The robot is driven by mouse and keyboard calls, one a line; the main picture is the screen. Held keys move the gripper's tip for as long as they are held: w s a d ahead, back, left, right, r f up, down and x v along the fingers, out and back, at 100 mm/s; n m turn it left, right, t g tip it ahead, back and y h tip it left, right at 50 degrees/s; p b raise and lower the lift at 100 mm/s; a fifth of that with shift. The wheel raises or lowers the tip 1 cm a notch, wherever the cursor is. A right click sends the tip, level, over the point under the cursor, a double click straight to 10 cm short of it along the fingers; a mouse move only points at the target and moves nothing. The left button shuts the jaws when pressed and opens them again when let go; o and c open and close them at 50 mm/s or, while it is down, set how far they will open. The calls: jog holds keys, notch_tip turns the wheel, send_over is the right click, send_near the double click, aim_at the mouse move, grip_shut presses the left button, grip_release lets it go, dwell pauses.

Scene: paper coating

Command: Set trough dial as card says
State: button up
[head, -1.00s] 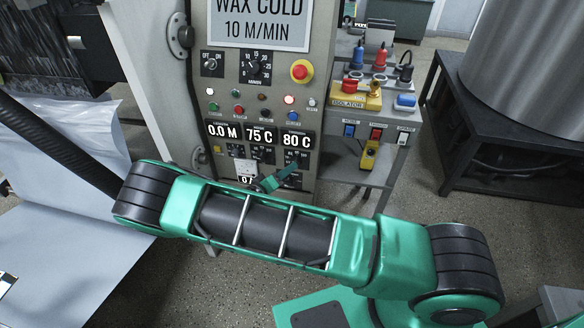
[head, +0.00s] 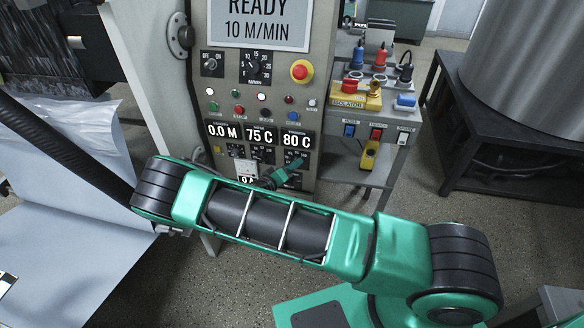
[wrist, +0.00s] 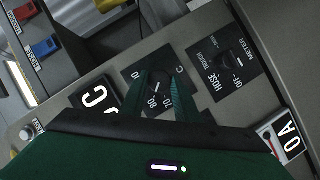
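The grey control panel (head: 272,80) stands in the middle of the head view. Its screen (head: 262,24) reads READY, 10 M/MIN. Three displays read 0.0 M, 75 C and 80 C (head: 297,140). My gripper (head: 284,176) is at the lower right dials, below the 80 C display. In the wrist view, a temperature dial (wrist: 157,87) marked 70 and 80 lies between the fingertips of my gripper (wrist: 160,84). Its lower part is hidden, and I cannot tell whether the fingers press on it. A HOSE/TROUGH/OFF/METER switch (wrist: 227,73) is beside it. I cannot make out a card with the setting.
A red emergency button (head: 301,71) and small lamps sit higher on the panel. A shelf (head: 376,148) with coloured plugs and a yellow isolator (head: 357,98) stands close on the right. A dark hose (head: 62,150) and pale paper (head: 65,250) are at left.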

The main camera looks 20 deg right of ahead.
jog(key=shift+a+f, duration=0.1)
jog(key=shift+f, duration=0.05)
jog(key=n+h, duration=0.1)
jog(key=n, duration=0.1)
jog(key=n+h, duration=0.1)
jog(key=n, duration=0.1)
jog(key=n+t+h, duration=0.1)
jog(key=n, duration=0.1)
jog(key=shift+a+f, duration=0.1)
jog(key=shift+f, duration=0.25)
jog(key=shift+n, duration=0.4)
dwell(0.3)
jog(key=o, duration=1)
jog(key=shift+o, duration=0.2)
jog(key=shift+r, duration=0.1)
